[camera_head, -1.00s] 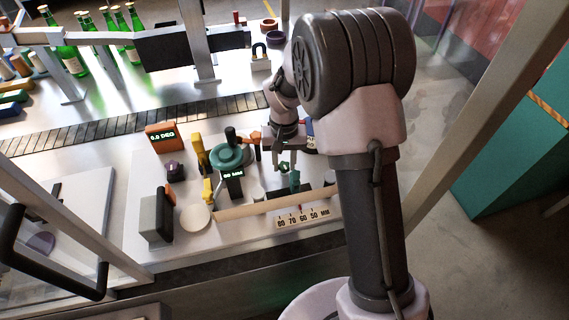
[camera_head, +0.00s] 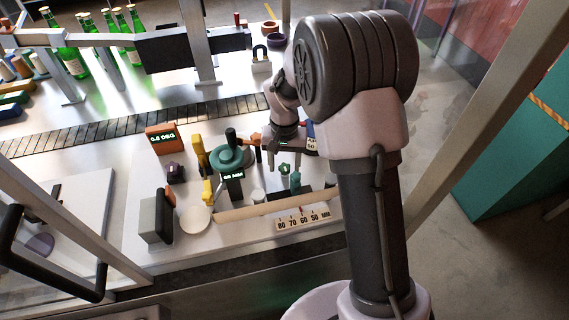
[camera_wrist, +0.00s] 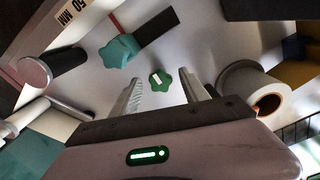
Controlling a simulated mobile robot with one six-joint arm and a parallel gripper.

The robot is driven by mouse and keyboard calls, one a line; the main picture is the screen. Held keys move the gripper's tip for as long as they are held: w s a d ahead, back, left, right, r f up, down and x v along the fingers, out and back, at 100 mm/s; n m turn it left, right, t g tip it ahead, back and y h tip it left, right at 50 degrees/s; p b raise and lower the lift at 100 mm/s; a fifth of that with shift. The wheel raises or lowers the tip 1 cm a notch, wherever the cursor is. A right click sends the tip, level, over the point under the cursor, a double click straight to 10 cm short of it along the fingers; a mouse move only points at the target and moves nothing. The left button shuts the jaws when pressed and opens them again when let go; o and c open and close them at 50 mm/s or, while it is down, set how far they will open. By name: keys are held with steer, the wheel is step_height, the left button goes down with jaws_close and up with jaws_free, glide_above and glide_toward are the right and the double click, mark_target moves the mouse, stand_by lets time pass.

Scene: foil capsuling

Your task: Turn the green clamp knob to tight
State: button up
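A small green star-shaped knob (camera_wrist: 160,79) with a white mark on top shows in the wrist view. It also shows in the head view (camera_head: 285,169). My gripper (camera_wrist: 165,86) is open, with one finger on each side of this knob and visible gaps to both. In the head view my gripper (camera_head: 284,163) is over the knob; its height above it is hard to tell. A larger teal star knob (camera_wrist: 118,51) sits at the end of a dark block, up and left of the small knob in the wrist view.
A scale plate (camera_head: 303,219) and a wooden bar (camera_head: 250,209) lie in front. A teal round fixture (camera_head: 232,158) and yellow clamps (camera_head: 200,157) stand to the left. In the wrist view a hollow pale cylinder (camera_wrist: 250,88) is close to the right finger.

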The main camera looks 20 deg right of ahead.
mark_target(284, 168)
step_height(284, 168, up, 17)
steer(key=p, duration=0.4)
steer(key=shift+r, duration=0.2)
